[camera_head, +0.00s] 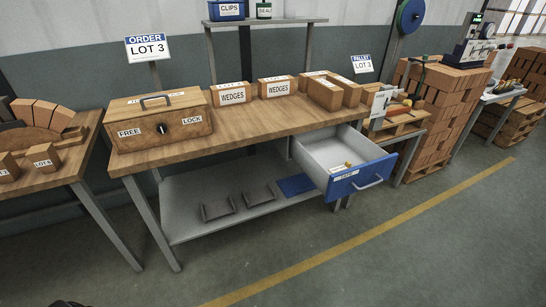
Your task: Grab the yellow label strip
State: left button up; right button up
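A small yellow piece (348,164) lies inside the open drawer, close behind its blue front; it may be the yellow label strip, but it is too small to be sure. A pale strip with faint marks lies beside it. The drawer (325,150) has grey walls, a blue front with a pale label, and a metal handle. It is pulled out from under the right part of the workbench. A dark sliver (66,303) at the bottom left edge may be the tip of my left gripper; its fingers cannot be made out. My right gripper is not in view.
The workbench (190,139) carries a wooden box marked FREE and LOCK (157,120), WEDGES boxes (231,93) and plain blocks. Its lower shelf (190,215) holds two dark brackets and a blue piece. Brick stacks stand at the right. The floor in front is clear.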

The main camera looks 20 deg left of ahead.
aim_at(347, 165)
jog(key=j+u, duration=0.1)
jog(key=i+l+z, duration=0.1)
jog(key=i, duration=0.55)
jog(key=i+l+z, duration=0.1)
jog(key=i, duration=0.55)
jog(key=l, duration=0.1)
